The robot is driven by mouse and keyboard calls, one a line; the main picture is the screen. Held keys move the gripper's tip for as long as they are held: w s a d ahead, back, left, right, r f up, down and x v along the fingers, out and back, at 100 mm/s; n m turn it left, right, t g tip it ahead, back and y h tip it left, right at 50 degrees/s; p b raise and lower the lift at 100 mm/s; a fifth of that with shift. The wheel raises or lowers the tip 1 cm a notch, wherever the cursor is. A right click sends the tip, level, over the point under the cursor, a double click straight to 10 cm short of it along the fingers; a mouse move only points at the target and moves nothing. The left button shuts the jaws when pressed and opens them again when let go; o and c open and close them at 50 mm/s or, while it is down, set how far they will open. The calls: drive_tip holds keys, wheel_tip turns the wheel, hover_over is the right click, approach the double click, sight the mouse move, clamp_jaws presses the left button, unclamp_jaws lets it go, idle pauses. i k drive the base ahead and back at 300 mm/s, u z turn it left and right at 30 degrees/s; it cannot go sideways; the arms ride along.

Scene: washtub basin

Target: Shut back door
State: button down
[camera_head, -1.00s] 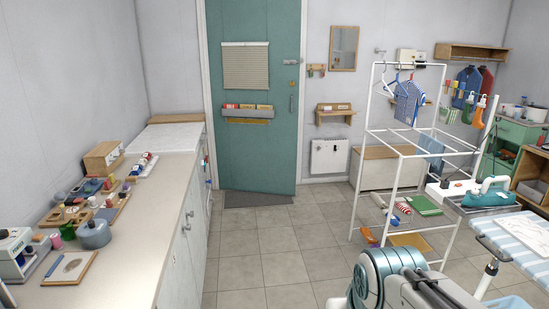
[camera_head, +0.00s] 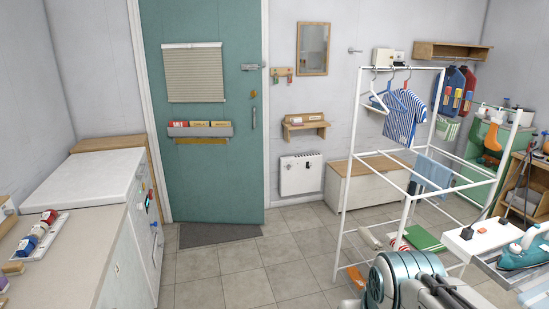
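The back door (camera_head: 215,150) is a teal panel in the back wall, left of centre. Its left side runs along a white frame (camera_head: 147,110). Its lower right corner reaches lower in the picture than the foot of the wall beside it, so it looks slightly ajar into the room; the exact gap cannot be told. A lever handle (camera_head: 253,118) and a latch (camera_head: 252,67) sit near its right edge. The door carries a blind (camera_head: 194,73) and a grey letter rack (camera_head: 200,131). Only my teal and grey arm links show at the bottom right; my gripper is out of view, away from the door.
A dark doormat (camera_head: 220,235) lies at the door's foot. A white counter unit (camera_head: 85,185) lines the left side. A white drying rack (camera_head: 345,200) and an ironing area with an iron (camera_head: 525,250) stand right. Tiled floor (camera_head: 235,265) is clear between.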

sight(217, 183)
drive_tip(key=u, duration=0.05)
drive_tip(key=i, duration=3.3)
drive_tip(key=u, duration=0.25)
drive_tip(key=i, duration=1.3)
drive_tip(key=u, duration=0.25)
